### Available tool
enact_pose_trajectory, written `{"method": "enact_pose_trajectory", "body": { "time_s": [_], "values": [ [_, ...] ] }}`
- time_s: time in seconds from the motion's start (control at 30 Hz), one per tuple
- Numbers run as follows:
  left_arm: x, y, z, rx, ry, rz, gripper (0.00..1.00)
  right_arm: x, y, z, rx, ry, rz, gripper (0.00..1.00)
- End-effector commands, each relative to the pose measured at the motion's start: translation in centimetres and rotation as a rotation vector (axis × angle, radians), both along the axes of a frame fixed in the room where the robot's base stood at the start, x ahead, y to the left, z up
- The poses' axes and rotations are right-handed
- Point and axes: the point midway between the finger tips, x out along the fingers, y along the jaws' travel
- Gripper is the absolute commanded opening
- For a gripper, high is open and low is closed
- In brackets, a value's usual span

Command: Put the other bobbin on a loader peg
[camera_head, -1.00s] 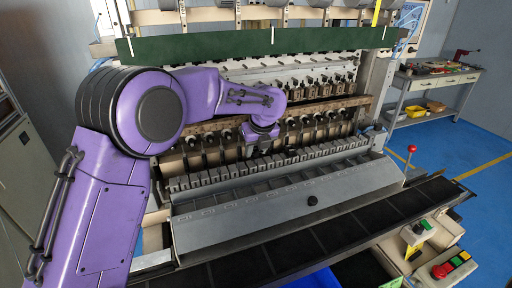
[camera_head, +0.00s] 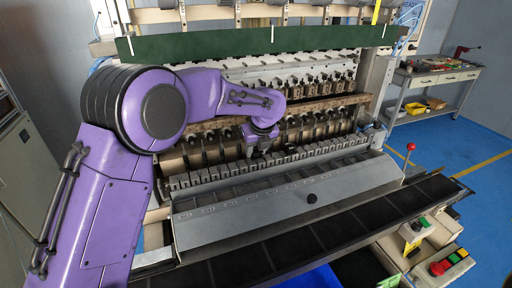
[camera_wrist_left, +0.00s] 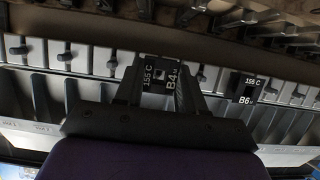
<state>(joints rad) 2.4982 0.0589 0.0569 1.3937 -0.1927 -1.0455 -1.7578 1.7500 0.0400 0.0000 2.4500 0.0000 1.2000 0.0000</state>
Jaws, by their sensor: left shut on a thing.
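My left gripper (camera_head: 261,150) is low over the row of grey loader blocks (camera_head: 208,176) at the front of the winder. In the left wrist view its two fingers (camera_wrist_left: 160,76) are closed on a small dark bobbin (camera_wrist_left: 155,74) labelled "155 C" and "B4". A similar dark bobbin (camera_wrist_left: 245,88) labelled "155 C" and "B6" sits to its right, on the grey row. Several short pegs (camera_wrist_left: 66,57) stick out along this row. I cannot tell whether the held bobbin is around a peg. My right gripper is not in view.
A dark green beam (camera_head: 250,43) crosses above the work area. A red-knobbed lever (camera_head: 411,147) stands at the right. A bench (camera_head: 440,78) stands farther back.

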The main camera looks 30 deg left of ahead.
Motion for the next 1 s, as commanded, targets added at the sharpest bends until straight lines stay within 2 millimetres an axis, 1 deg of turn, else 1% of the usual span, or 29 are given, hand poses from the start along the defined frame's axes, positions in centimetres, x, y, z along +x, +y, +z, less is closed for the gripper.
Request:
{"method": "enact_pose_trajectory", "body": {
  "time_s": [0.4, 0.43, 0.47, 0.5, 0.77, 0.83, 0.93, 1.0],
  "values": [
    [0.0, 0.0, -1.3, 0.001, 0.001, 0.000, 0.11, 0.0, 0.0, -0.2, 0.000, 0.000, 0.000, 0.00],
    [0.0, 0.0, -1.3, 0.000, 0.000, 0.000, 0.46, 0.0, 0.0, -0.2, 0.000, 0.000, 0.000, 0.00],
    [0.0, 0.0, -1.2, 0.000, 0.000, 0.000, 0.55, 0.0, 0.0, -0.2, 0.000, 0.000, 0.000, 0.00],
    [0.0, 0.0, -1.2, 0.000, 0.000, -0.001, 0.68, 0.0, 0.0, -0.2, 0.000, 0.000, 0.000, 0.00],
    [0.0, 0.0, -1.2, 0.000, 0.000, -0.001, 0.69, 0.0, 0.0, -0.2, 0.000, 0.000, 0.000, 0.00],
    [-0.1, -0.1, -0.9, 0.000, -0.001, 0.000, 0.69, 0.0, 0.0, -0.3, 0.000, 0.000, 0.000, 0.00],
    [-0.4, -0.5, 0.4, 0.000, -0.003, -0.001, 0.69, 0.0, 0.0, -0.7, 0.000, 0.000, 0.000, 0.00],
    [-0.8, -0.9, 1.9, 0.001, -0.004, -0.002, 0.69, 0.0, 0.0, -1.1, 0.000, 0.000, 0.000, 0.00]
  ]
}}
